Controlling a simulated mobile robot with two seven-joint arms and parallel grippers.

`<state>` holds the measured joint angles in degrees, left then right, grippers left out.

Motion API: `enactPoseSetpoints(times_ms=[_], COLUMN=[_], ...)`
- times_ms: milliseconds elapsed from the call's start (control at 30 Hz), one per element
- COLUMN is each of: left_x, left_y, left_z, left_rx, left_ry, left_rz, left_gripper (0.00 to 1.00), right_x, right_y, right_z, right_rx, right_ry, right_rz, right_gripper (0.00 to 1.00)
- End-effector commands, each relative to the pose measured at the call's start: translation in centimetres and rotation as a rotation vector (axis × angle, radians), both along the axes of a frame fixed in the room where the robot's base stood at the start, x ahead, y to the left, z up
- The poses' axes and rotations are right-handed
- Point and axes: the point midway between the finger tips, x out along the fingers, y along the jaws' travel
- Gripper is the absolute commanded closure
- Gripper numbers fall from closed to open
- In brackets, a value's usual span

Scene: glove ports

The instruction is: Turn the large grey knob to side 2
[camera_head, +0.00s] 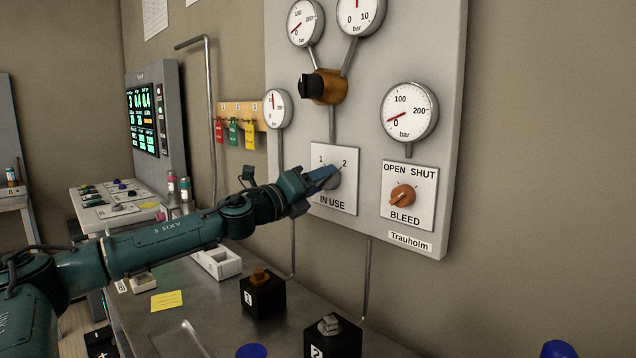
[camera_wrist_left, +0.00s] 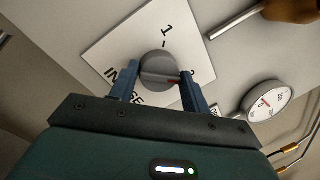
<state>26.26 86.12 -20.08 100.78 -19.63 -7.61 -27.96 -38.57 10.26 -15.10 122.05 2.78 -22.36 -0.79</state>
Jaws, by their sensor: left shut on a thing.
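The large grey knob (camera_head: 333,181) sits on a white plate (camera_head: 346,203) marked 1, 2 and IN USE, on the grey wall panel. The knob also shows in the left wrist view (camera_wrist_left: 157,66), with the 1 above it and the 2 to its right. My left gripper (camera_head: 324,178) is shut on this knob, its blue fingers on either side of it. In the left wrist view the fingers reach the knob's lower part. The fingers partly hide the knob in the head view, and I cannot tell which mark it points to. My right gripper is not in view.
An orange BLEED knob (camera_head: 402,195) is to the right on the same panel. A black valve handle (camera_head: 311,87) and several gauges are above. Below, black blocks marked 1 (camera_head: 262,296) and 2 (camera_head: 333,337) stand on the metal bench (camera_head: 215,300).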

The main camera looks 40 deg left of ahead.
Motion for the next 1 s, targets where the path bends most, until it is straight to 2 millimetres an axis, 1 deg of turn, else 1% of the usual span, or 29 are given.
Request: enactPoseSetpoints(times_ms=[33,533,567,600,767,1000], left_x=[0.05,0.06,0.06,0.05,0.03,0.00], left_y=[-0.12,-0.10,-0.10,-0.09,-0.04,0.00], left_z=[-0.49,-0.46,-0.46,-0.45,-0.26,-0.13], left_rx=[0.008,0.022,0.022,0.022,0.022,0.021], left_ry=[0.008,0.007,0.007,0.006,0.003,0.000], left_rz=[-0.005,-0.004,-0.004,-0.003,-0.002,0.000], left_gripper=[0.76,0.76,0.51,0.47,0.34,0.33], right_x=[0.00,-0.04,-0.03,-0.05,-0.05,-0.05], right_y=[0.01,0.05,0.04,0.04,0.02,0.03], right_z=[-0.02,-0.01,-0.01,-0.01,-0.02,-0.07], right_rx=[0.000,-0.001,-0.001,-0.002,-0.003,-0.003], right_ry=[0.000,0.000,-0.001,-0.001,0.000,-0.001], right_rz=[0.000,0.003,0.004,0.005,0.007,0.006], right_gripper=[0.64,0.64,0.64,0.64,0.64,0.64])
